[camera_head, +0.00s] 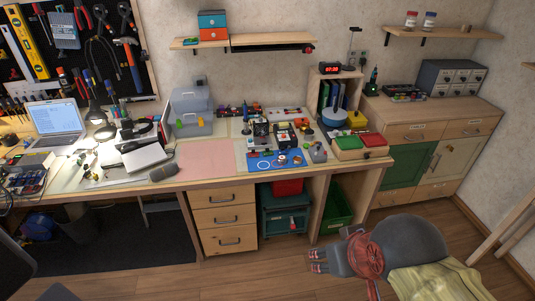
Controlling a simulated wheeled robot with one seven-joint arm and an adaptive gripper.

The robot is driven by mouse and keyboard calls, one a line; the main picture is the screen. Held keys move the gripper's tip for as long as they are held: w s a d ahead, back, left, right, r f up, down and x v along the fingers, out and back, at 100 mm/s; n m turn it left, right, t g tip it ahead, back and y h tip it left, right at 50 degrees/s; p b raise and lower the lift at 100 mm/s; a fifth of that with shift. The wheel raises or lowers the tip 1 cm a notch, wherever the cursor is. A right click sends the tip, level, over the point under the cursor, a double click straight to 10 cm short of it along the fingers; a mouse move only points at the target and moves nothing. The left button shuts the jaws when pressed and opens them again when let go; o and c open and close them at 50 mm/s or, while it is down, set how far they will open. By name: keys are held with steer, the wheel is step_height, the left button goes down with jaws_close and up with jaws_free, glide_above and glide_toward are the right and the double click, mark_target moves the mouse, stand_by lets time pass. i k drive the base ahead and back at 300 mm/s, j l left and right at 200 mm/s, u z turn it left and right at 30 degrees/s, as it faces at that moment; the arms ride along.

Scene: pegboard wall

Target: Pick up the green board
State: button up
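A flat green board (347,142) lies at the right end of the workbench, on a light wooden box. A red flat piece (372,140) lies beside it on the right. My gripper (313,260) is low in the picture, in front of the bench and well below the board. Its two fingers point left with a small gap between them, and nothing shows in the gap. The gripper is apart from the board. The board's underside is hidden.
The workbench (208,157) is crowded with a laptop (57,122), electronics, tools and small parts. A blue-and-white bowl (334,117) and yellow item (356,119) stand behind the board.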

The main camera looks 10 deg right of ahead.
mark_target(266, 152)
steer(key=i+j, duration=0.2)
steer(key=i, duration=0.3)
steer(key=i+j, duration=0.2)
steer(key=i, duration=0.3)
steer(key=i+j, duration=0.2)
steer(key=i, duration=0.3)
steer(key=i+j+z, duration=0.1)
steer(key=i+j, duration=0.15)
steer(key=i, duration=0.25)
